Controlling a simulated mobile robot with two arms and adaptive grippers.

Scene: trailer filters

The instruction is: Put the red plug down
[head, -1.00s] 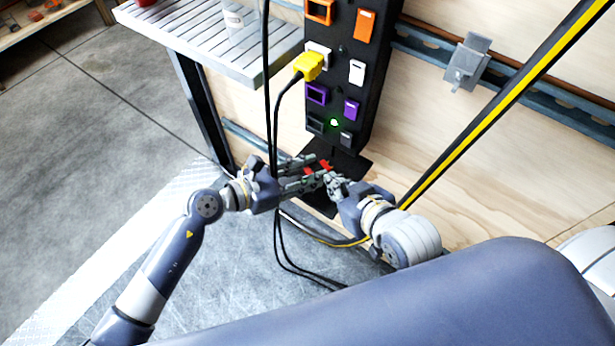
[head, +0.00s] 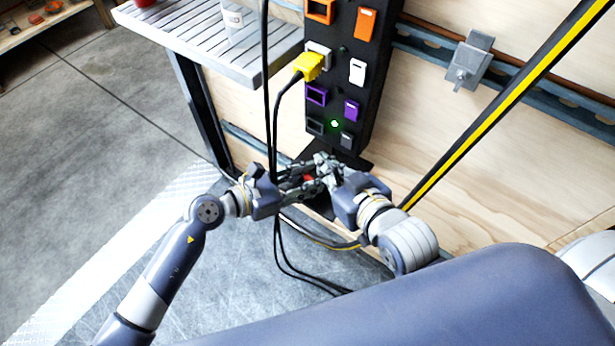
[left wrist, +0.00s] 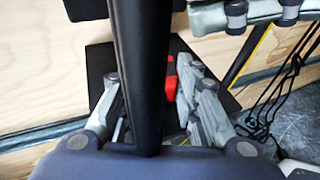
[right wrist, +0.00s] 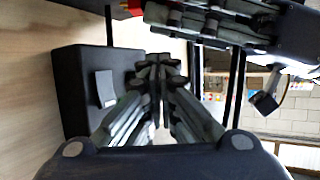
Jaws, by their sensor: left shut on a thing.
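The red plug (head: 308,178) shows as a small red patch between the fingers of my left gripper (head: 304,180), low in front of the black panel. My left gripper is shut on it. In the left wrist view the red plug (left wrist: 171,78) shows beside the right finger, partly hidden by a black cable. My right gripper (head: 324,165) is close beside the left one. In the right wrist view its fingertips (right wrist: 160,72) meet with no object visible between them. A bit of red (right wrist: 131,8) shows at the left gripper's fingertips.
The black panel (head: 375,75) carries coloured sockets and switches. A yellow plug (head: 309,66) is in one socket, and its black cable (head: 276,130) hangs past my left gripper. A slatted shelf (head: 205,40) is at upper left. A black-and-yellow strip (head: 500,100) crosses the right side.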

